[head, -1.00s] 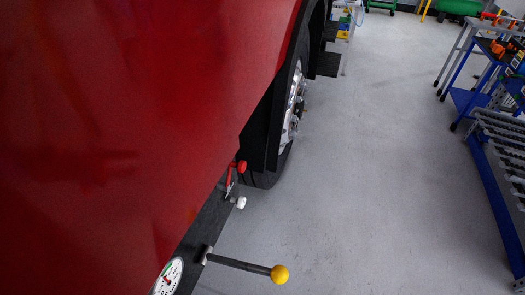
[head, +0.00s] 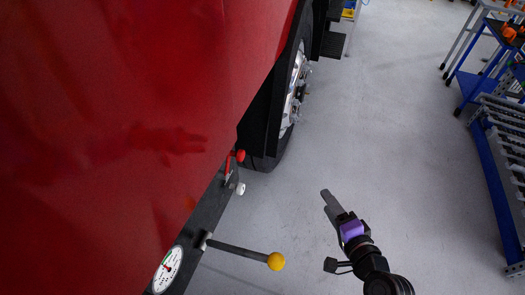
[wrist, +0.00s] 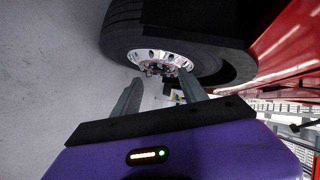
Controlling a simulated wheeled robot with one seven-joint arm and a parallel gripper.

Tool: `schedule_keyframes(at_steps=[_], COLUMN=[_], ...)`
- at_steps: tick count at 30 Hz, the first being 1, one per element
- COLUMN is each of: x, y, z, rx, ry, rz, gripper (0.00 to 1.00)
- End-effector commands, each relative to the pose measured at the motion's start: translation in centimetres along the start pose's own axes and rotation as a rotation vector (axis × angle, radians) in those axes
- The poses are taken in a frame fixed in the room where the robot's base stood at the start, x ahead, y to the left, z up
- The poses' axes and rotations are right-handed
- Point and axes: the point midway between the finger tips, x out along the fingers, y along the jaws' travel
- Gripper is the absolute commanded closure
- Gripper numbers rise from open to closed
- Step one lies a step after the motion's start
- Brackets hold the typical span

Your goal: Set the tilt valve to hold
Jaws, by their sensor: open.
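A dark panel (head: 192,240) runs along the lower edge of the red vehicle body. On it a black lever with a yellow ball knob (head: 276,261) sticks out to the right. Beyond it are a red-handled valve (head: 228,166) and a small white knob (head: 240,188). A round white gauge (head: 168,270) with a red needle sits at the near end. Which control is the tilt valve I cannot tell; no labels are readable. My gripper (head: 326,200) is open and empty, to the right of the panel and apart from it. In the wrist view its fingers (wrist: 162,96) are spread.
The red vehicle body (head: 120,110) fills the left side. A wheel (head: 296,85) stands behind the panel, also in the wrist view (wrist: 160,60). A blue cart (head: 478,80) and a grey rack (head: 500,130) stand at the right. The floor between is clear.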

Motion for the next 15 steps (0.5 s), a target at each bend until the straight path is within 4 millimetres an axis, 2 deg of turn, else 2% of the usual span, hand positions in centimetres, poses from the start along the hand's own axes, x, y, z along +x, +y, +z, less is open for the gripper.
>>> schedule_keyframes(at_steps=[1, 3, 5, 8, 10, 12, 15], x=[2.1, 4.5, 6.2, 8.4, 9.0, 8.7, 7.5], y=[-1.4, -2.9, -4.6, -8.2, -11.1, -13.4, -15.3], z=[0.2, 1.2, 2.2, 4.4, 6.1, 7.7, 9.3], rx=[0.109, 0.286, 0.447, 0.734, 0.943, 1.123, 1.304], ry=[-0.051, -0.145, -0.238, -0.427, -0.584, -0.732, -0.888], rz=[-0.010, -0.009, -0.001, 0.033, 0.082, 0.152, 0.260], gripper=[0.50, 0.50, 0.50, 0.50, 0.50, 0.50, 0.50])
